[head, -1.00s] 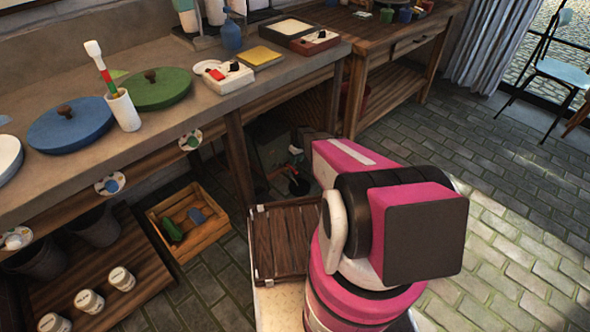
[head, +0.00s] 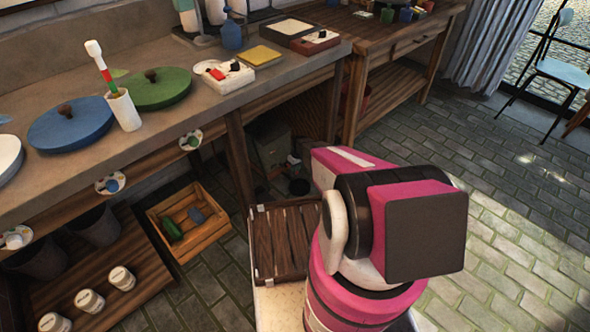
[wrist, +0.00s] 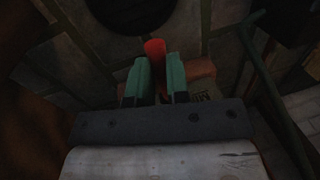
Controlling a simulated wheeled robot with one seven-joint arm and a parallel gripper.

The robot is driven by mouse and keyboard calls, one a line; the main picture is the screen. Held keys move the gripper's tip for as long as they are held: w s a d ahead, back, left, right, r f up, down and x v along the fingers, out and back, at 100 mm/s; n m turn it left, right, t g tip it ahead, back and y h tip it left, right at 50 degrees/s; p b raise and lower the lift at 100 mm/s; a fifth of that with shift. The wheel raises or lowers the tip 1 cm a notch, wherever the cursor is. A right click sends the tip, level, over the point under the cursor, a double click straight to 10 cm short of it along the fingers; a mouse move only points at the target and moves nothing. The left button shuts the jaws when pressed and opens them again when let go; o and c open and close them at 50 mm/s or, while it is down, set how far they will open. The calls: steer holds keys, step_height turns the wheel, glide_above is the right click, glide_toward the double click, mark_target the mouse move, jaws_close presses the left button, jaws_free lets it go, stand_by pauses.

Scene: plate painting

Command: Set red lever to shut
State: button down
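A red lever (wrist: 155,49) shows in the wrist view as a short upright bar with a rounded end. My gripper (wrist: 160,74) has its two green fingers on either side of it, close together, with the red bar filling the narrow gap between them. The bar's end sticks out beyond the fingertips. The lever's base and pivot are hidden, and the view is dark. In the head view my own arm covers the gripper, and the lever cannot be made out there.
A reddish part (wrist: 200,68) lies beside the fingers, and a dark round shape (wrist: 130,12) is beyond them. A green pipe-like bar (wrist: 270,90) runs down the right. In the head view, a slatted wooden crate (head: 283,240) stands by my arm, below the workbench (head: 40,187).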

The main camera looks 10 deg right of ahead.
steer(key=w+a+m+t, duration=0.2)
steer(key=a+m, duration=0.8)
steer(key=m, duration=0.7)
steer(key=shift+t+h, duration=0.4)
steer(key=shift+a, duration=0.1)
stand_by(0.5)
steer(key=c, duration=1.1)
jaws_free()
